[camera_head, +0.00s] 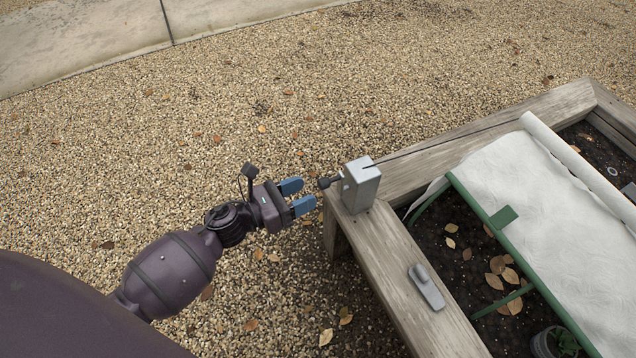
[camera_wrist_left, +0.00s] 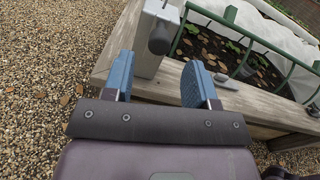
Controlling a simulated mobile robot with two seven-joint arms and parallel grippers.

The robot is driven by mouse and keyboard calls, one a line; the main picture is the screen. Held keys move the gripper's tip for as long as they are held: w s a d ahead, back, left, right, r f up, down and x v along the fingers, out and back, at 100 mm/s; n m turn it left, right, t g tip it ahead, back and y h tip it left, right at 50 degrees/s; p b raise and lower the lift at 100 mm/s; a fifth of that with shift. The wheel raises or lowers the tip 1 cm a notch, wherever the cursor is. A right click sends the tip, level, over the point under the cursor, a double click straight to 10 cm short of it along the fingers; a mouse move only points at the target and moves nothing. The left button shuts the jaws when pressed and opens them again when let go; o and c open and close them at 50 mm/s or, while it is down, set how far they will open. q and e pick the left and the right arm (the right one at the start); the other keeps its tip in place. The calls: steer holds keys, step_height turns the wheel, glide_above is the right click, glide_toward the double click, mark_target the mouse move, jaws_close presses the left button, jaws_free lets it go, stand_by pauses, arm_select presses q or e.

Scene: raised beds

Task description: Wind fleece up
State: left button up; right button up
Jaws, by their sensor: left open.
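The white fleece (camera_head: 550,212) lies over the right part of the raised bed, with a rolled edge (camera_head: 575,160) along its far side. It also shows in the left wrist view (camera_wrist_left: 268,32). A grey metal box (camera_head: 361,186) stands on the bed's near corner. A dark knob (camera_head: 328,182) sticks out of its left side. My left gripper (camera_head: 299,196) is open and empty, just left of the knob, apart from it. In the left wrist view, the knob (camera_wrist_left: 160,39) appears ahead, between the blue fingertips.
A grey cleat-like fitting (camera_head: 427,287) sits on the wooden bed edge (camera_head: 392,268). A green frame (camera_head: 520,258) borders the fleece. Dark soil with leaves and a pot (camera_head: 555,343) lies beneath. Open gravel (camera_head: 230,110) surrounds my left arm.

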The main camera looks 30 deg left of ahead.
arm_select(q)
steer(key=shift+v, duration=2.05)
